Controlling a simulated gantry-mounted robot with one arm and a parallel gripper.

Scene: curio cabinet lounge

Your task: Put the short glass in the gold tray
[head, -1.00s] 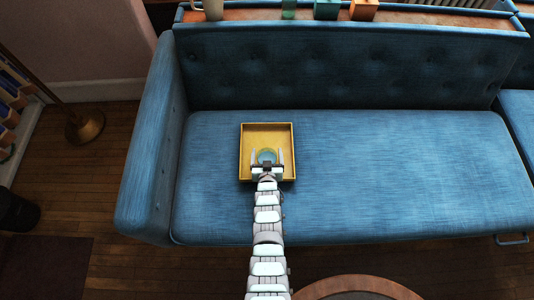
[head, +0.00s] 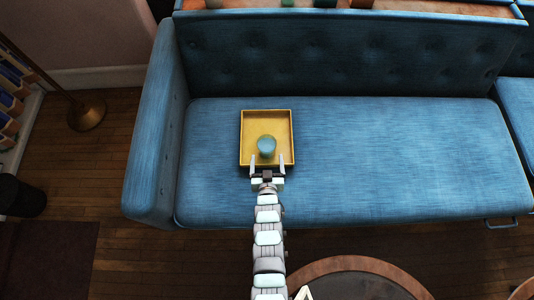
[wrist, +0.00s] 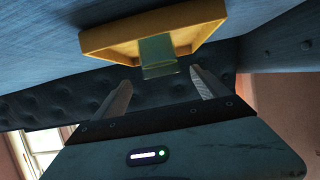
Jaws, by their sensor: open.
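The short glass (head: 266,146) is bluish-green and stands in the gold tray (head: 291,128), in its lower middle part. The tray is a shallow square on the blue sofa seat. My gripper (head: 267,163) is open at the tray's near edge, its fingers apart and clear of the glass. In the wrist view the glass (wrist: 157,55) shows beyond the open fingers of my gripper (wrist: 160,85), with nothing between the fingertips. The tray (wrist: 205,28) is behind the glass there.
The blue sofa seat (head: 400,150) is clear to the right of the tray. The sofa arm (head: 150,140) rises on the left. A round table (head: 350,275) is at the bottom. Several small objects stand on the ledge behind the backrest.

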